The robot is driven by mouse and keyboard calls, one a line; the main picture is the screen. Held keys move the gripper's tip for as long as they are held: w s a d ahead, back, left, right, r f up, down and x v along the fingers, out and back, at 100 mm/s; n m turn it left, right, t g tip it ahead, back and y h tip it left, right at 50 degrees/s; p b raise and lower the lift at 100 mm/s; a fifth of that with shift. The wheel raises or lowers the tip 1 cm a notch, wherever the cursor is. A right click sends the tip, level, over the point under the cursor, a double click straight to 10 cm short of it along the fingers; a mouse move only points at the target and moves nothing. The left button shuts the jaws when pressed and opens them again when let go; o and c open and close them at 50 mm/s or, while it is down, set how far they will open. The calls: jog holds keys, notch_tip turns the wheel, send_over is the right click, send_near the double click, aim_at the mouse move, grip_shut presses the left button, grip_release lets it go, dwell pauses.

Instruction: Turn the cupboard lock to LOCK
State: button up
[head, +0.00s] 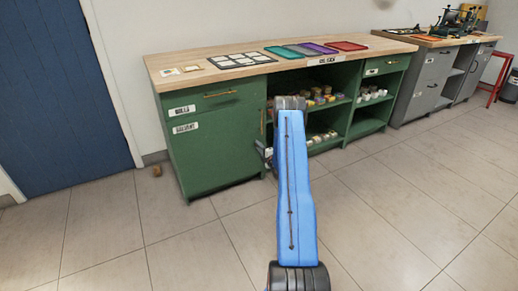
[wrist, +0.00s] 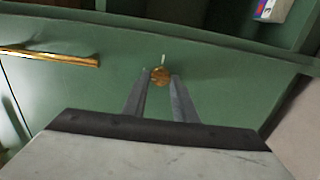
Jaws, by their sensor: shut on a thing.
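The cupboard lock is a small round brass knob (wrist: 160,75) on the green cupboard door (head: 215,155). In the wrist view a short pale mark shows on the door just beyond the knob; no lettering is legible. My gripper (wrist: 161,79) is shut on the knob, with one finger on each side. In the head view my blue arm hides the lock and most of the gripper. The door looks shut and bears a label reading SOLVENT (head: 185,128).
A brass bar handle (wrist: 50,56) is left of the knob in the wrist view. Open shelves with small jars (head: 318,98) are right of the door. Trays and cards lie on the wooden worktop (head: 215,61). The tiled floor (head: 110,240) is clear at front left.

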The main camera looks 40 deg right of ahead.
jog(key=o, duration=1)
jog(key=shift+o, duration=0.2)
jog(key=v, duration=1.7)
jog(key=shift+s, duration=0.2)
jog(key=shift+f, duration=0.1)
jog(key=shift+w, duration=0.1)
